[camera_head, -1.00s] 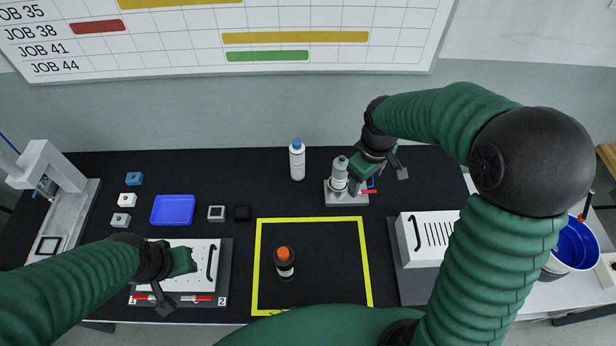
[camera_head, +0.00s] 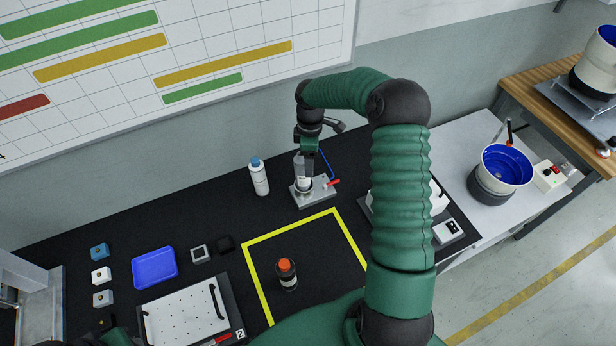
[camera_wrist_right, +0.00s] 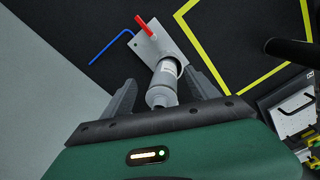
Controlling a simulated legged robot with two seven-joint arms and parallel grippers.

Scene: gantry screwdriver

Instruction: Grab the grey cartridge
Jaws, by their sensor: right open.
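The grey cartridge (camera_head: 302,172) stands upright in a small metal fixture (camera_head: 322,190) at the back middle of the black table. In the right wrist view the cartridge (camera_wrist_right: 163,86) lies between the two fingers of my right gripper (camera_wrist_right: 160,75). The fingers are open, one on each side, with a visible gap to the cartridge. In the head view my right gripper (camera_head: 306,156) is at the cartridge's upper part and hides some of it. My left gripper is not in view; only a bit of my left arm shows at the bottom left edge.
A dark bottle with an orange cap (camera_head: 287,275) stands inside the yellow square. A blue tray (camera_head: 154,268) lies left.

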